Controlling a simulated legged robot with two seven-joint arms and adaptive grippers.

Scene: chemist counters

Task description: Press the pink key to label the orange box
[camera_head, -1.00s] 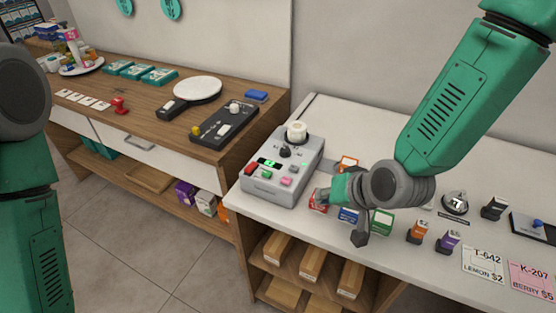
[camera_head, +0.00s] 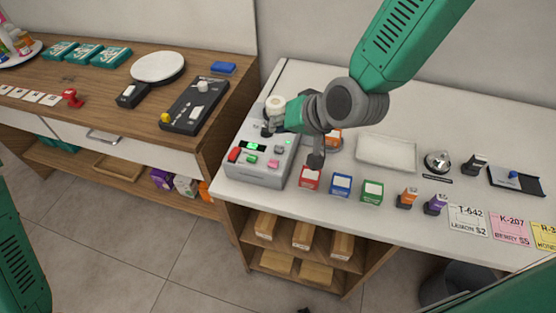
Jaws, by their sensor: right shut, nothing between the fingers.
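The grey label machine (camera_head: 255,176) stands at the left end of the white counter, with a white roll (camera_head: 275,103) at its back. Its pink key (camera_head: 273,164) is at the front right of the panel, uncovered, beside a green key (camera_head: 251,160) and a red key (camera_head: 233,155). My right gripper (camera_head: 277,126) is shut and empty over the back of the panel, near the dark knob, apart from the pink key.
Red (camera_head: 309,178), blue (camera_head: 341,184) and green (camera_head: 372,192) boxes stand in a row right of the machine. A wooden counter (camera_head: 130,106) is at left.

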